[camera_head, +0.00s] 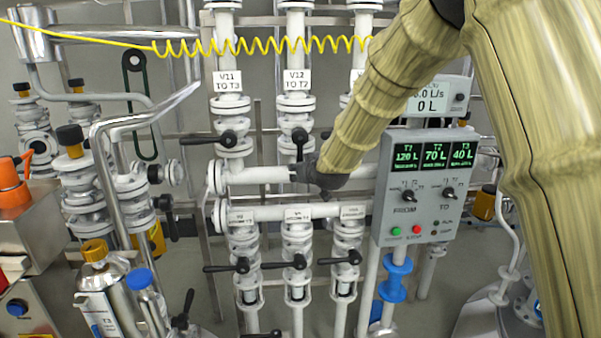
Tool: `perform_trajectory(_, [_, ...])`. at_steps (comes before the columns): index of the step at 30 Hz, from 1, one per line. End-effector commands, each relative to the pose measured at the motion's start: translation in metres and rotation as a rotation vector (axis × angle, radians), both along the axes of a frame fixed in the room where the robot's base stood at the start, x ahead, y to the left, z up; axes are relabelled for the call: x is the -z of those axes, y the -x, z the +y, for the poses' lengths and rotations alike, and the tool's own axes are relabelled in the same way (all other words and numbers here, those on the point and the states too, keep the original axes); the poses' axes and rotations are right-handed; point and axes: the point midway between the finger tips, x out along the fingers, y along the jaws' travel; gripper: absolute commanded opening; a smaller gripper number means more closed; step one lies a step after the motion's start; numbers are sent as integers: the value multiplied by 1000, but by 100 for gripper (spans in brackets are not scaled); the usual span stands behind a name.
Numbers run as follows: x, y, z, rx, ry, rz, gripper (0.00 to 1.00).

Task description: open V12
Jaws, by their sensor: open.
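The V12 valve (299,122) sits on the middle vertical white pipe, below a tag (297,80) reading "V12 TO T2". Its black lever (299,145) points down along the pipe. My gripper (298,173), dark and small in the picture, is at the end of my arm, just below the lever's lower end and in front of the horizontal white pipe. Its fingers are hard to make out; it is open, with nothing seen held. Whether it touches the lever I cannot tell.
V11 (230,120), left of V12, has its black lever pointing left. My arm partly covers the valve on the right. Several lower valves (297,262) have sideways levers. A control panel (428,185) stands at right, reading T1 120 L, T2 70 L, T3 40 L. A yellow coiled hose (250,45) crosses above.

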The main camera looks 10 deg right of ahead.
Motion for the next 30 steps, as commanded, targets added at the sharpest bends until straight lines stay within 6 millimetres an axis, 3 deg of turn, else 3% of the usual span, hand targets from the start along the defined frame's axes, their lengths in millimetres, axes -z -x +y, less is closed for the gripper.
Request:
perform_trajectory(15, [-31,74,-15,1,0,1,42])
perform_trajectory(21, [-37,88,-18,1,1,1,42])
perform_trajectory(30, [-38,91,-19,1,1,1,42])
